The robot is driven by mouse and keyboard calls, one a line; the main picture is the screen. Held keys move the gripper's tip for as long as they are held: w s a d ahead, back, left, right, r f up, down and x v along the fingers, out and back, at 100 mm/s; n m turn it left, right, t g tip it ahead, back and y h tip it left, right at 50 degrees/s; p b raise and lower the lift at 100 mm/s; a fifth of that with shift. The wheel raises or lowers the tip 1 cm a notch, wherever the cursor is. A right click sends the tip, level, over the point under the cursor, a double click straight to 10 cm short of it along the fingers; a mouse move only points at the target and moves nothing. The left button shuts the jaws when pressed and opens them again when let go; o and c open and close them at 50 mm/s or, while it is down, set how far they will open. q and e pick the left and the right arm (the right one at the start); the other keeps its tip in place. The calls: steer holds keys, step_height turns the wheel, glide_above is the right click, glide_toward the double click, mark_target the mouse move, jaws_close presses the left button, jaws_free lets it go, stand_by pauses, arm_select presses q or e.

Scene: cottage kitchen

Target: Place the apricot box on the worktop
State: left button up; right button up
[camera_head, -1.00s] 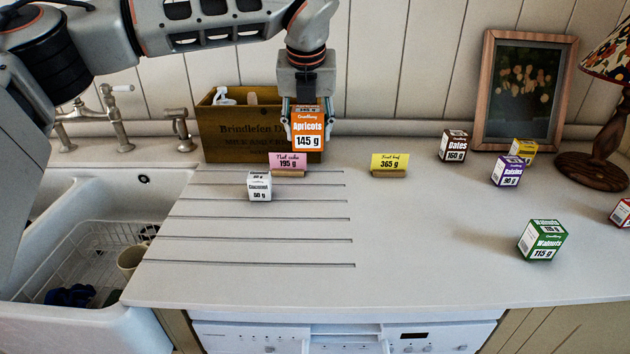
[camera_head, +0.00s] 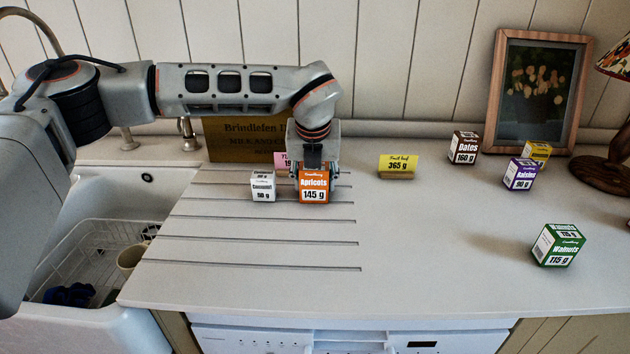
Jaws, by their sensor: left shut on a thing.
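The orange apricot box (camera_head: 314,190), marked 145 g, is upright with its label facing me, at the back of the grooved part of the worktop (camera_head: 420,245). It looks at or very near the surface; I cannot tell whether it touches. My left gripper (camera_head: 315,172) comes down on it from above and is shut on it. My right gripper is not in view.
A pink card (camera_head: 281,160) is partly hidden behind my gripper, before a wooden crate (camera_head: 232,140). Dates (camera_head: 464,147), raisins (camera_head: 519,174) and walnuts (camera_head: 557,245) boxes stand further right. The worktop's middle is clear. A sink (camera_head: 95,240) lies left.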

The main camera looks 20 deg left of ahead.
arm_select(q)
steer(key=shift+r, duration=0.2)
steer(key=shift+f, duration=0.1)
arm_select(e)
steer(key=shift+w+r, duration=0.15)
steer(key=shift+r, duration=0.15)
arm_select(q)
steer(key=o, duration=1.2)
steer(key=shift+f, duration=0.1)
steer(key=shift+o, duration=0.2)
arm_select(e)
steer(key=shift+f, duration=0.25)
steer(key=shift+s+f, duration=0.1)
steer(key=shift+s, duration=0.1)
arm_select(q)
steer(key=p+v, duration=0.2)
steer(key=v, duration=1)
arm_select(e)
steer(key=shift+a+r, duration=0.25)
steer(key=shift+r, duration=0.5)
arm_select(q)
steer(key=shift+s, duration=0.1)
